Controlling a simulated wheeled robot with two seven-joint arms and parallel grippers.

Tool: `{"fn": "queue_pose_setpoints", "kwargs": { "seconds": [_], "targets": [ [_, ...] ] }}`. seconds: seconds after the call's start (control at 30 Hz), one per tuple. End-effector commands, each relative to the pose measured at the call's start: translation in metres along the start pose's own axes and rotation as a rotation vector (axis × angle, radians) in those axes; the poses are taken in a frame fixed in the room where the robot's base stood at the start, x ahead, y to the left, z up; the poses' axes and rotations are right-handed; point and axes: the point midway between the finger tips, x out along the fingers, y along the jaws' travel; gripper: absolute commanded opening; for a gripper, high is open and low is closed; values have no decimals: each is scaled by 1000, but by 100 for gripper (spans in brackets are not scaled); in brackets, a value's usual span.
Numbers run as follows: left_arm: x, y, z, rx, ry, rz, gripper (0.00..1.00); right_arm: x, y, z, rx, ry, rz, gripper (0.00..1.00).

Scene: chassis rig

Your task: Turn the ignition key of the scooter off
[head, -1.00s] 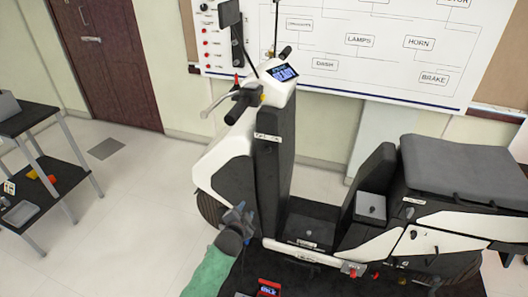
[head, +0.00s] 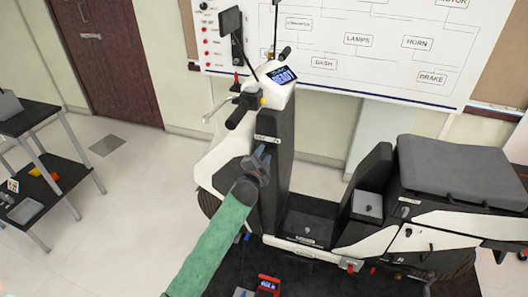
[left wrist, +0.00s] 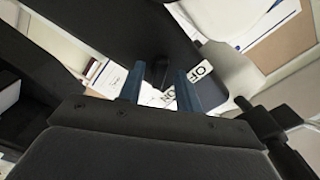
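The white and black scooter (head: 285,130) stands upright, its dash display (head: 283,75) lit and reading "READY". My left gripper (head: 261,156) is in front of the dark front column, just below a small white label (head: 267,139). In the left wrist view my left gripper (left wrist: 161,88) has its two blue fingers apart. A small dark piece, apparently the ignition key (left wrist: 158,70), shows between them, with gaps on both sides. A white label with "OFF" and "ON" (left wrist: 201,70) lies behind the fingers, partly covered. In the head view my gripper hides the key. My right gripper is not in view.
The handlebar grip (head: 243,110) and brake lever stick out above my left gripper. A dark shelf cart (head: 50,185) stands at the left. A red device (head: 268,284) sits on the black mat below. The floor between cart and scooter is clear.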

Motion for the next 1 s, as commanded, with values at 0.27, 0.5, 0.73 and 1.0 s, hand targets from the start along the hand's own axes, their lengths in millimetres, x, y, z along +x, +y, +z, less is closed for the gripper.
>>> {"fn": "queue_pose_setpoints", "kwargs": {
  "seconds": [0.27,0.5,0.73,1.0],
  "targets": [
    [8,0,0,0,1,0,35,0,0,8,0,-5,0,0],
    [8,0,0,0,0,0,15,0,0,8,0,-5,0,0],
    [8,1,0,-4,0,0,1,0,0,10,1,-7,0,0],
    [8,2,0,-81,0,1,1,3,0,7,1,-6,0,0]
  ]
}}
